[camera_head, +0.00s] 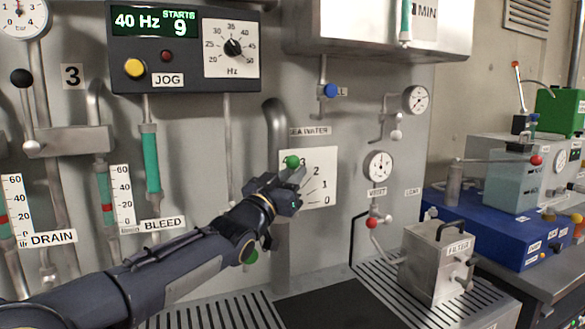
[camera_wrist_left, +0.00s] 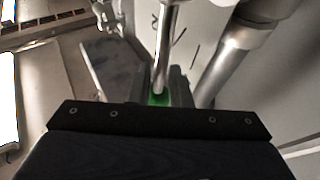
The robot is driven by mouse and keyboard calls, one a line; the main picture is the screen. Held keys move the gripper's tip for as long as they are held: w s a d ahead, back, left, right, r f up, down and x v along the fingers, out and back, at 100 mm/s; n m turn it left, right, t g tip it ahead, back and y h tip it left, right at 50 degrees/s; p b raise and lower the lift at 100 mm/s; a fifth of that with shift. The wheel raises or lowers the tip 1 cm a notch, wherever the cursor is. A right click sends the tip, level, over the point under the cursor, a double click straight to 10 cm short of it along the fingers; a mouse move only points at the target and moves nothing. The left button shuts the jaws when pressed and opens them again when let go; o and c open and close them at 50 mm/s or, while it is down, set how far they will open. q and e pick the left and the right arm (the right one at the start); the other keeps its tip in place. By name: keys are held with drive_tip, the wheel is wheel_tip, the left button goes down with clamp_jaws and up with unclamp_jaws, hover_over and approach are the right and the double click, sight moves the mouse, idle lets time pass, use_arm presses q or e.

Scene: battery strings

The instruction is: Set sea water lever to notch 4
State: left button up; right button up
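My left gripper (camera_head: 289,184) is at the knob. In the left wrist view its fingers (camera_wrist_left: 165,90) flank the green knob (camera_wrist_left: 160,98) closely on both sides, with the metal lever rod (camera_wrist_left: 167,45) running up from it. The exact pointer reading is hidden. My right gripper is not in view.
A vertical pipe (camera_head: 273,125) runs behind the lever. A metal FILTER box (camera_head: 437,262) and a red-knobbed valve (camera_head: 371,223) are to the right. The JOG panel (camera_head: 184,50) is above left, and gauges (camera_head: 380,166) hang at right.

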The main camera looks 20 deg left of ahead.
sight(292, 156)
use_arm(q)
drive_tip(key=shift+r, duration=0.45)
drive_tip(key=r, duration=0.1)
drive_tip(key=r+p, duration=0.1)
drive_tip(key=r, duration=0.1)
drive_tip(key=shift+s+d+r, duration=0.15)
drive_tip(key=shift+s+r, duration=0.05)
drive_tip(key=s+d+r, duration=0.6)
drive_tip(key=s+r, duration=0.2)
drive_tip(key=s, duration=0.4)
drive_tip(key=shift+r+b, duration=0.3)
drive_tip(key=shift+b, duration=0.1)
drive_tip(key=shift+s, duration=0.15)
